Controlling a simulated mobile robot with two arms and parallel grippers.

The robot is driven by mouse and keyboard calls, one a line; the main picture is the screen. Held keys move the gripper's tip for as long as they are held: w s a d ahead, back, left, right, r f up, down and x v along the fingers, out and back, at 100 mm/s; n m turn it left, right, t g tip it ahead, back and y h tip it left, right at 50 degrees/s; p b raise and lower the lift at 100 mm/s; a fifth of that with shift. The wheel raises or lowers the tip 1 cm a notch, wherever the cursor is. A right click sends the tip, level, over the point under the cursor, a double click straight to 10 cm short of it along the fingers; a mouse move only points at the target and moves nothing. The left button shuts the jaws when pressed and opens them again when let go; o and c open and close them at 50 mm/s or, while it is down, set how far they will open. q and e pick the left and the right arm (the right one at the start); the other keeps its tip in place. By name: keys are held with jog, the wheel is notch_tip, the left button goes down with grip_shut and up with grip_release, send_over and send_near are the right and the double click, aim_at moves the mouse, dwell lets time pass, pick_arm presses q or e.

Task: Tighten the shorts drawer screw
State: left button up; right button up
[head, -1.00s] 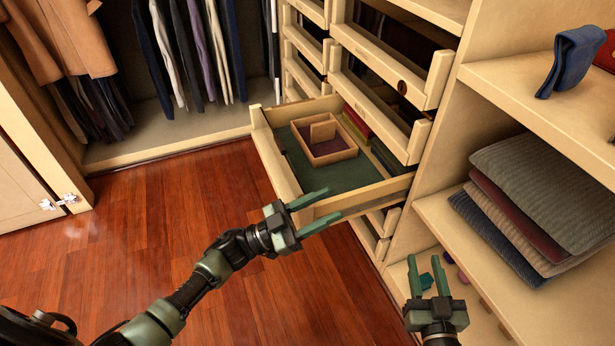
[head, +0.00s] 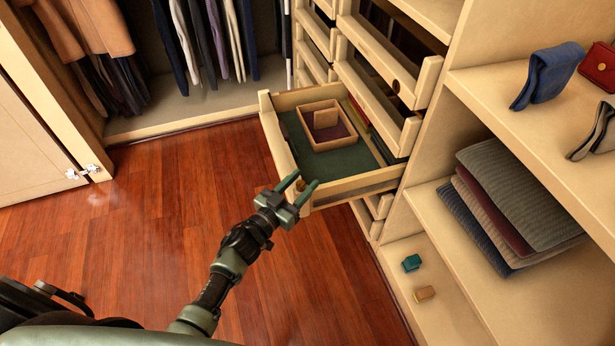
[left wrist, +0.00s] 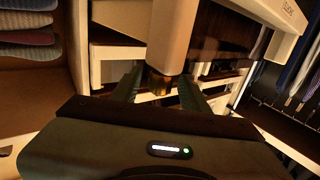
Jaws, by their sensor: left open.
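The open drawer (head: 290,164) juts out from the drawer unit, with a green lining. A small brass-brown screw (head: 300,185) shows at its near front corner. In the left wrist view the screw (left wrist: 158,82) sits under the end of a pale wooden piece, between my finger tips. My left gripper (head: 305,182) is open at that corner, one finger on each side of the screw; I cannot tell whether they touch it. Its fingers also show in the left wrist view (left wrist: 160,90). My right gripper is out of view.
A divided wooden tray (head: 338,142) lies in the drawer. More drawers (head: 375,90) stand above it. To the right, shelves hold folded clothes (head: 520,195), a blue item (head: 546,75) and a red purse (head: 598,66). The wooden floor (head: 160,220) is clear.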

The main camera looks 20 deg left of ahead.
pick_arm(q)
jog(key=shift+x, duration=1.35)
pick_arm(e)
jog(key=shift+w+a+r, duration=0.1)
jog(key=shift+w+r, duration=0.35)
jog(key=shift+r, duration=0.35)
pick_arm(q)
grip_shut()
jog(key=shift+h, duration=0.3)
